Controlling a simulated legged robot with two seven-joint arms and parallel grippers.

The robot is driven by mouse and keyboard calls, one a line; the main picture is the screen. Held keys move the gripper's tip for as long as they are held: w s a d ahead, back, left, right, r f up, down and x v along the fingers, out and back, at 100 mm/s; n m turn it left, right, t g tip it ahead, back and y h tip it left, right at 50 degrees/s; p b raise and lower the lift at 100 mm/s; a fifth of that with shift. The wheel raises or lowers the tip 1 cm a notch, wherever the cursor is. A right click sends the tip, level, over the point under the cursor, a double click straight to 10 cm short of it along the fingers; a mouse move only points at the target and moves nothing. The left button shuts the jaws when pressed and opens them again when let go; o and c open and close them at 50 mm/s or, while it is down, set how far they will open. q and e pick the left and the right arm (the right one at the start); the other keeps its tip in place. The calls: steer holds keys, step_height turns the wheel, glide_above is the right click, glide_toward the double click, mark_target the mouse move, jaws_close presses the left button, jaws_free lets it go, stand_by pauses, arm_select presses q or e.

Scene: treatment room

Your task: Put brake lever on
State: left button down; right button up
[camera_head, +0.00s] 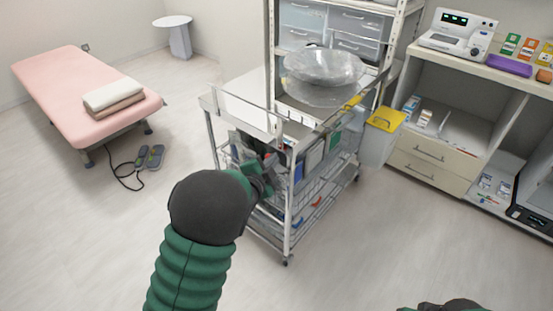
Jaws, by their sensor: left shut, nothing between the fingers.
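The metal trolley (288,215) stands in front of me, with wire shelves and casters. A small yellow piece (352,102) sits on its top rail at the right; it may be the brake lever, but it is too small to tell its position. A front caster (287,260) shows at the floor, with no lever clearly visible on it. My left gripper (268,178) is shut and empty at the trolley's near left side, in front of the upper basket. It is well left of and below the yellow piece. My right gripper is out of view.
A shelf unit (432,165) stands at the right, a pink couch (75,92) at the left. The floor before the trolley is clear.

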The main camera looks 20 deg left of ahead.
arm_select(q)
steer(key=w+a+f+n+g+h+p, duration=0.2)
steer(key=a+n+p, duration=0.4)
steer(key=p, duration=0.3)
step_height(320, 180, down, 2)
steer(key=shift+f+g+h, duration=0.15)
steer(key=shift+g+h, duration=0.15)
steer(key=shift+h, duration=0.4)
steer(key=shift+a+f, duration=0.15)
steer(key=shift+f, duration=0.05)
